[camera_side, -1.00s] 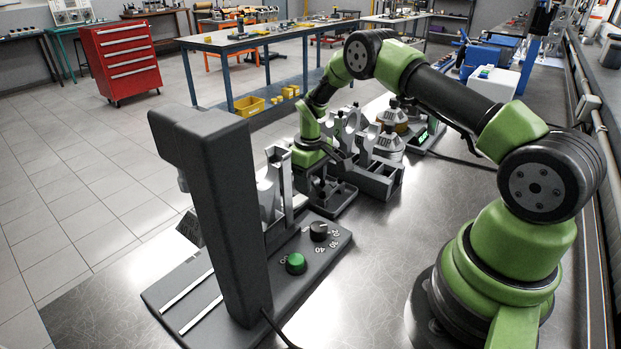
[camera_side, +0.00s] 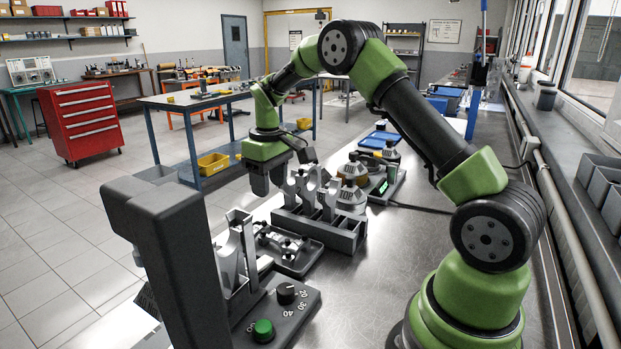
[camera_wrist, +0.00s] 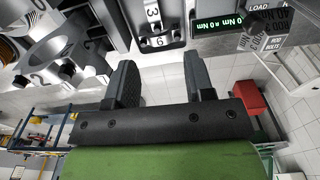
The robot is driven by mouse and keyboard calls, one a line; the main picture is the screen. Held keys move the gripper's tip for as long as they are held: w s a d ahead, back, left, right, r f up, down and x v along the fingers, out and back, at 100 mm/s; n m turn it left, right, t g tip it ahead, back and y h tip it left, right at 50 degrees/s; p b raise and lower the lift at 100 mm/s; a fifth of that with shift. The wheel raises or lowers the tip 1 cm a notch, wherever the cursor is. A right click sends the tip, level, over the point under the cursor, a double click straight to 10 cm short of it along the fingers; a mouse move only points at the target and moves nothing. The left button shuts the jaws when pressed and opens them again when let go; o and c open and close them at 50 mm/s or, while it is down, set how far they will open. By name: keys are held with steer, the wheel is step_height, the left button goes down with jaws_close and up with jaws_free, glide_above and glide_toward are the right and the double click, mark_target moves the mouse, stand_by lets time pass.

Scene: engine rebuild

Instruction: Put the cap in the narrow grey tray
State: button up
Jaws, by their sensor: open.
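My gripper (camera_side: 268,182) points down in the side view, raised above and beyond the dark tray (camera_side: 316,258). In the wrist view its two fingers (camera_wrist: 160,85) are apart with nothing between them. Small metal caps (camera_side: 283,243) sit in the dark tray; I cannot tell which one is the task's cap. The wrist view shows the dark tray (camera_wrist: 176,38) at the top, with parts marked with numbers. A long narrow grey tray (camera_side: 345,241) with divided compartments lies behind the dark tray, in front of upright metal parts. I cannot see its compartment floors clearly.
Upright rods (camera_side: 305,188) stand behind the grey tray, with pistons (camera_side: 352,196) to their right. A grey column (camera_side: 178,250) and a knob panel (camera_side: 285,312) stand at the front left. Bench right of the trays is clear.

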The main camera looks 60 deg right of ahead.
steer(key=s+a+r+m+t, duration=0.1)
steer(key=s+a+r, duration=0.15)
steer(key=r, duration=0.25)
steer(key=s+a+r+t, duration=0.1)
steer(key=s+a+r, duration=0.15)
steer(key=r, duration=0.35)
steer(key=s+a+r+m+t+y, duration=0.1)
steer(key=s+a, duration=0.3)
steer(key=s, duration=0.5)
steer(key=s+a+r+m+t+y, duration=0.1)
steer(key=s+a+r+t, duration=0.2)
steer(key=s, duration=0.6)
steer(key=shift+s+a+m+t, duration=0.4)
steer(key=shift+a, duration=0.8)
steer(key=shift+r, duration=0.1)
